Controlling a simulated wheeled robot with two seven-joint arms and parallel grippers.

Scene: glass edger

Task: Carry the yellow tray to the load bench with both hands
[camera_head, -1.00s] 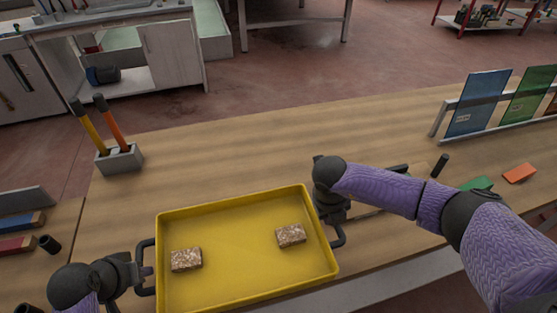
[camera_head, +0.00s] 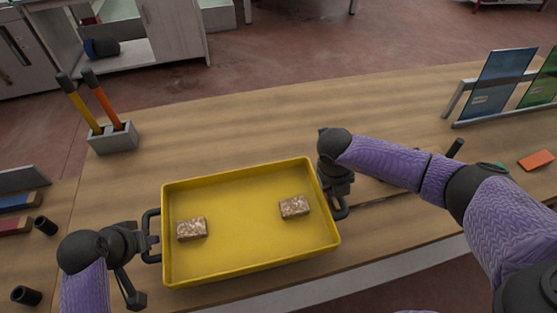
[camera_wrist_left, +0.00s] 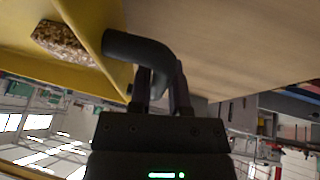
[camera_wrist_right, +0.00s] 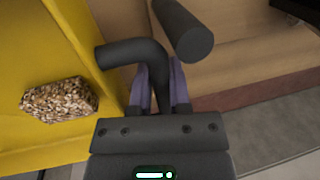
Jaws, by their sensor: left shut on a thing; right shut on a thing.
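The yellow tray (camera_head: 250,238) is at the front of the wooden bench in the head view, with a black handle at each side. Two speckled brown blocks lie in it, one at the left (camera_head: 192,229) and one at the right (camera_head: 294,207). My left gripper (camera_head: 143,240) is shut on the tray's left handle; the left wrist view shows its fingers on the black bar (camera_wrist_left: 158,85). My right gripper (camera_head: 338,203) is shut on the right handle, and the right wrist view shows the fingers on that bar (camera_wrist_right: 157,80). Whether the tray touches the bench cannot be told.
A grey holder (camera_head: 113,138) with yellow-handled and orange-handled tools stands at the left. A rack with blue (camera_head: 497,82) and green glass panes stands at the right. An orange block (camera_head: 535,160) lies near the right edge. The bench middle behind the tray is clear.

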